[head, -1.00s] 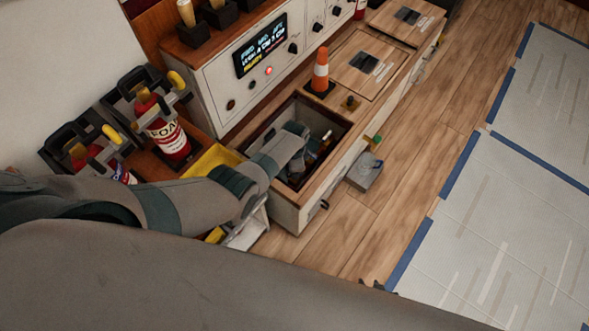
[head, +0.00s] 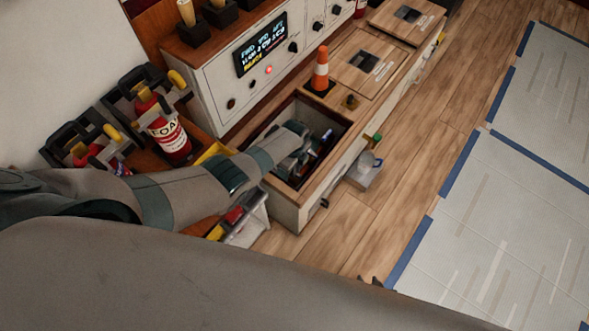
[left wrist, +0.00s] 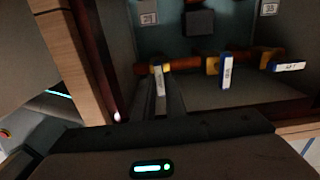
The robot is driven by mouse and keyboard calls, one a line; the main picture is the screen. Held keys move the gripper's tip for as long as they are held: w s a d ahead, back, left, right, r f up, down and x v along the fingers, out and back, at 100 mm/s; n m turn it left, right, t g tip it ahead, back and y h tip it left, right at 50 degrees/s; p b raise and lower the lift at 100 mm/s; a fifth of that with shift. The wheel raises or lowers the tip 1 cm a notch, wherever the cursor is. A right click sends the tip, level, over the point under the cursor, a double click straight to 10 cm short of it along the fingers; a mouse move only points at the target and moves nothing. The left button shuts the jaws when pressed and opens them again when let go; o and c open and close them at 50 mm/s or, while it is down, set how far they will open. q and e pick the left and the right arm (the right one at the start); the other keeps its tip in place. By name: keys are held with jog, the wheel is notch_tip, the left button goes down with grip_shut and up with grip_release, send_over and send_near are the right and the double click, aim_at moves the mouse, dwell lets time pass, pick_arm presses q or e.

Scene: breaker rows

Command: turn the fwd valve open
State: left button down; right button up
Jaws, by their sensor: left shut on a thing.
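An open compartment (head: 338,124) in the low wooden bench holds a copper-coloured pipe with valve handles. In the left wrist view the near-left handle with a white label (left wrist: 160,78) is between my left gripper's fingers (left wrist: 166,92); its label is too blurred to read. The middle handle (left wrist: 226,72) is blue-edged and stands across the pipe. The right handle (left wrist: 289,67), labelled AFT, lies roughly along the pipe. In the head view my left gripper (head: 305,158) is down inside the compartment and partly hides the valves. Dark tips, apparently my right gripper (head: 375,283), show at the bottom.
A panel with a lit display (head: 261,45) and a red light stands behind the bench. An orange cone (head: 320,70) stands beside the opening. A red bottle (head: 168,135) stands left.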

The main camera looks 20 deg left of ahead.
dwell(0.5)
pick_arm(q)
jog(key=c, duration=1.8)
grip_release()
pick_arm(e)
jog(key=shift+d, duration=0.1)
pick_arm(q)
jog(key=shift+r, duration=0.1)
